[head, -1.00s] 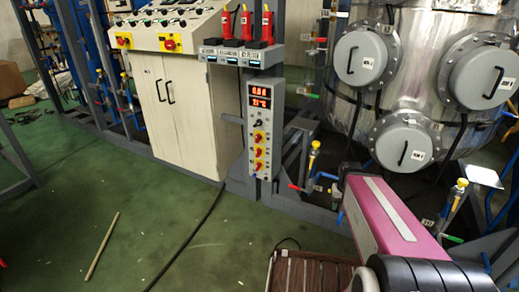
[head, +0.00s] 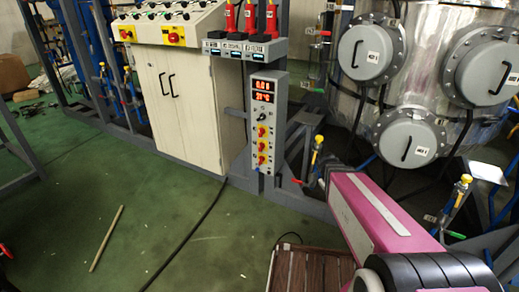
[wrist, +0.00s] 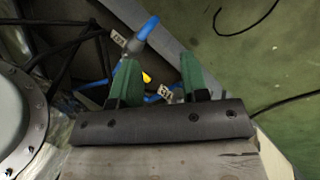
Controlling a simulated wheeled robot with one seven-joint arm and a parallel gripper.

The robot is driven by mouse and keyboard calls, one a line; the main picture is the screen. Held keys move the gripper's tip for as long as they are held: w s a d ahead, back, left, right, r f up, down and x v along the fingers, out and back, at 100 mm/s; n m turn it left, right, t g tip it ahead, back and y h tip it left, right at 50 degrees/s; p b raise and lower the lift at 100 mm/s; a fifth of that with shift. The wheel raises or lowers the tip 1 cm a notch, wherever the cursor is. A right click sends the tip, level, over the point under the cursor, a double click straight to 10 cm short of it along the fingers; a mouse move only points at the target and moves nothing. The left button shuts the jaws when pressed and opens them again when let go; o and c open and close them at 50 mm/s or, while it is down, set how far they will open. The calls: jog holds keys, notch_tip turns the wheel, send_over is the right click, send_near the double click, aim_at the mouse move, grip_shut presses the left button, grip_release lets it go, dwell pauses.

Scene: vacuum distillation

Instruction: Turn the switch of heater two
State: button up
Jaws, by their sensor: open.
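A grey control box (head: 265,125) stands upright in the middle of the head view. It has two red number displays (head: 263,91) at the top and a column of red-and-yellow rotary switches (head: 262,146) below. Labels on the switches are too small to read, so I cannot tell which one is heater two. In the wrist view my gripper (wrist: 160,66) is open, with two green fingers apart and nothing held. The control box does not show in the wrist view. The gripper is not visible in the head view, where only my pink arm shows.
A metal vessel with round grey covers (head: 408,138) stands at the right. A blue-handled pipe part (wrist: 143,32) and tags lie beyond the fingers. A cream cabinet (head: 178,100) and red bottles (head: 250,18) are near the box. Green floor (head: 140,225) in front is mostly clear.

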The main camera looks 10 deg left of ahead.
jog(key=w+a+n+t+h, duration=0.3)
jog(key=w+a+n, duration=0.4)
jog(key=n+t+y, duration=0.1)
jog(key=n+t, duration=1.2)
jog(key=n, duration=0.7)
send_near(261, 147)
jog(key=x, duration=0.9)
jog(key=shift+w+a+f, duration=0.2)
jog(key=shift+w+a, duration=0.05)
jog(key=shift+w, duration=0.15)
grip_shut()
